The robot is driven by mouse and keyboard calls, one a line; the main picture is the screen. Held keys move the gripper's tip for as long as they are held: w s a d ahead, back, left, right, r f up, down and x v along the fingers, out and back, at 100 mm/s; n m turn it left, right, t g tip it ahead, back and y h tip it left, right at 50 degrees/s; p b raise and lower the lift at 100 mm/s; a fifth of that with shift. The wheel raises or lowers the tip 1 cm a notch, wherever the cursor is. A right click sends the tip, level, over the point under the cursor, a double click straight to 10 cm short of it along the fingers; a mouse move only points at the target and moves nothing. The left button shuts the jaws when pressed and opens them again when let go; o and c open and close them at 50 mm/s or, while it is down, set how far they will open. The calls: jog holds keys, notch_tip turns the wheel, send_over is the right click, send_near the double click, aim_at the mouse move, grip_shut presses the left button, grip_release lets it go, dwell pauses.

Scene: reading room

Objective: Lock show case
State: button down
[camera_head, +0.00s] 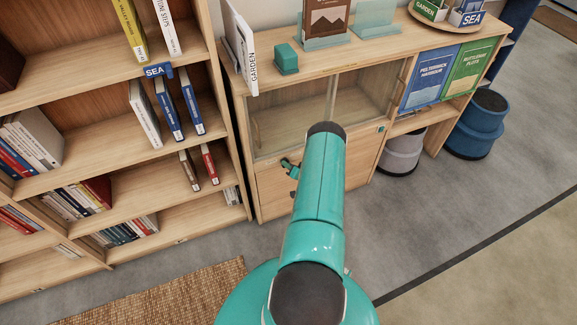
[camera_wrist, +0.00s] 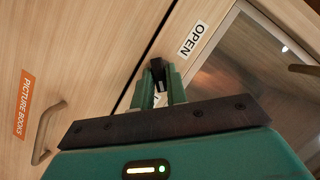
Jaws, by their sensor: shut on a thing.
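The show case (camera_head: 262,112) is a light wood cabinet with a glazed front, and a glass pane (camera_wrist: 255,75) fills the right of the wrist view. A white OPEN label (camera_wrist: 193,38) sits on the wood frame beside the glass. My gripper (camera_wrist: 158,92) is at the wood front, close to a dark seam and below the label. Its fingers are shut on a small dark piece (camera_wrist: 157,68), mostly hidden between them; I cannot tell its full shape. In the head view my arm covers part of the case front, and small teal and dark parts show just left of it.
A wood door with an orange PICTURE BOOKS label (camera_wrist: 24,105) and a bar handle (camera_wrist: 47,132) is left of my gripper. A tall bookshelf (camera_head: 228,125) stands to the left. A teal box (camera_head: 286,58) and book stands are on top. Stools (camera_head: 402,152) stand to the right; grey floor there is open.

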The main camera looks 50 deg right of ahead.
jog(key=shift+r, duration=0.1)
jog(key=c, duration=1.5)
grip_release()
jog(key=shift+o, duration=0.2)
jog(key=v, duration=1.3)
jog(key=shift+s, duration=0.35)
jog(key=shift+a+r, duration=0.1)
